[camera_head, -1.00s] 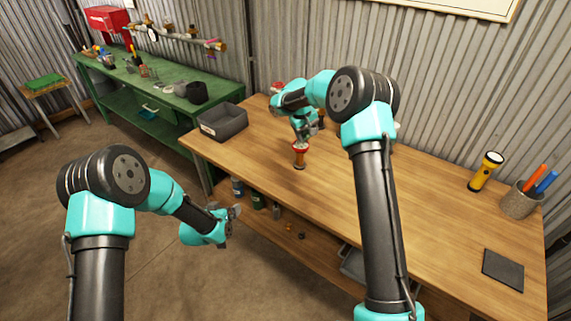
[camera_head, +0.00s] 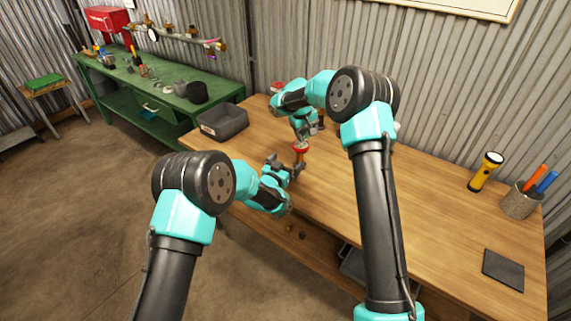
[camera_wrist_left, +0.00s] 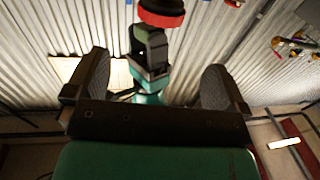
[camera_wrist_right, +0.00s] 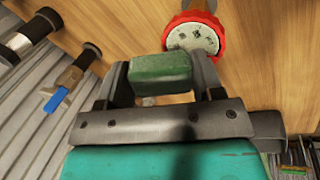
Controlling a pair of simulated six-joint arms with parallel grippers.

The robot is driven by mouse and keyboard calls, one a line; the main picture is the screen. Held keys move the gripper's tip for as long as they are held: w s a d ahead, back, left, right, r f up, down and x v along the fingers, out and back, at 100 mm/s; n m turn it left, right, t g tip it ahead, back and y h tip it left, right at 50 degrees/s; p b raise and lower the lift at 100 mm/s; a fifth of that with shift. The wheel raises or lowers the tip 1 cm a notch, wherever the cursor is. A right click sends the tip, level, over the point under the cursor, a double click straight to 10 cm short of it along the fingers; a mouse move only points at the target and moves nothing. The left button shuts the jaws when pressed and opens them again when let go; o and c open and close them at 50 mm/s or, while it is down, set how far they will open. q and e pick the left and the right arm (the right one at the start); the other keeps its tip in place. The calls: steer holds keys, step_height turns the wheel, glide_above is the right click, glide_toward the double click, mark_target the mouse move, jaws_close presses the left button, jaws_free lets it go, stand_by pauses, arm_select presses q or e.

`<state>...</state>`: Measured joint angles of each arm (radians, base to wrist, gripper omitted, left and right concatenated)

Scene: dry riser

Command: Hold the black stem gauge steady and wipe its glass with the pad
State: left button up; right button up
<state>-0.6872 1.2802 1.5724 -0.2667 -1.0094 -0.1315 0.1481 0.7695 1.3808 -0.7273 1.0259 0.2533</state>
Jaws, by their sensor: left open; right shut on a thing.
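My right gripper (camera_head: 303,136) is shut on a green pad (camera_wrist_right: 160,72), just beside the gauge's rim; I cannot tell whether pad and glass touch. My left gripper (camera_head: 284,164) is open beside the gauge's lower part. In the left wrist view the red rim (camera_wrist_left: 162,12) lies beyond its spread fingers, with the pad-holding right gripper behind.
A grey bin (camera_head: 222,123) sits at the table's left end. A yellow flashlight (camera_head: 486,171), a cup of markers (camera_head: 519,200) and a dark flat square (camera_head: 503,268) are at the right. A green workbench (camera_head: 150,95) stands at the left. The table's middle is clear.

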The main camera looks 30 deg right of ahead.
mark_target(300, 145)
arm_select(q)
steer(key=shift+x, duration=6)
steer(key=shift+f, duration=0.1)
steer(key=shift+c, duration=0.4)
steer(key=c, duration=1.1)
steer(key=shift+c, duration=0.2)
